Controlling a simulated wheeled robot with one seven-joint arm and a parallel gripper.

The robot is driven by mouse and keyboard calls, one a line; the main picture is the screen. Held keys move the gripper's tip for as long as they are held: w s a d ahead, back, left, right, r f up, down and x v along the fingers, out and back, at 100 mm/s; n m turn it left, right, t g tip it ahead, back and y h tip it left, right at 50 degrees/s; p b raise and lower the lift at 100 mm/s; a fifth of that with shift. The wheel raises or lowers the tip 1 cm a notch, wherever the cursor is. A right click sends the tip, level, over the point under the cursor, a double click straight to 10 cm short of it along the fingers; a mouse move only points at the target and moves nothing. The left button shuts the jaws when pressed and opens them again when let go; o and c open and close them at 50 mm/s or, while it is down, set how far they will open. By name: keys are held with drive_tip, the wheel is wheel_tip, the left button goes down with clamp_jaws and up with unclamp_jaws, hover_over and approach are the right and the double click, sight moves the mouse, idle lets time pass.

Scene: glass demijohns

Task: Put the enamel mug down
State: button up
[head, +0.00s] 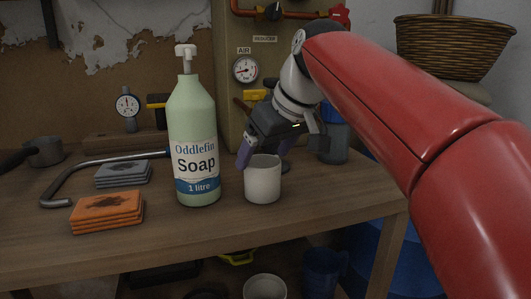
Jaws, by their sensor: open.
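The enamel mug (263,181) is a pale, off-white cylinder. It stands upright on the wooden table (120,248), near the front edge and just right of the green soap bottle. My gripper (265,157) is at the far side of the mug's rim and just above it, coming down from the upper right. Its jaws are open. One purple finger shows at the left behind the rim. The other finger is mostly hidden, and I cannot tell whether either finger touches the mug.
The tall soap bottle (195,140) stands close left of the mug. Orange tiles (107,211), grey tiles (123,174) and a bent metal bar (75,178) lie left. The front right tabletop is clear. Containers, including a pale bowl (265,288), sit below.

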drive_tip(key=p+v, duration=0.2)
drive_tip(key=v, duration=0.9)
drive_tip(key=s+d+f+m+h, duration=0.1)
drive_tip(key=s+f, duration=0.4)
drive_tip(key=f, duration=0.5)
drive_tip(key=s+d+f+m+h, duration=0.1)
drive_tip(key=s+d+f+m, duration=0.3)
drive_tip(key=f, duration=0.7)
drive_tip(key=s+d+f+m+h, duration=0.2)
drive_tip(key=s+d+f, duration=0.2)
drive_tip(key=f, duration=0.7)
drive_tip(key=shift+s+d+m, duration=0.4)
drive_tip(key=shift+s, duration=0.65)
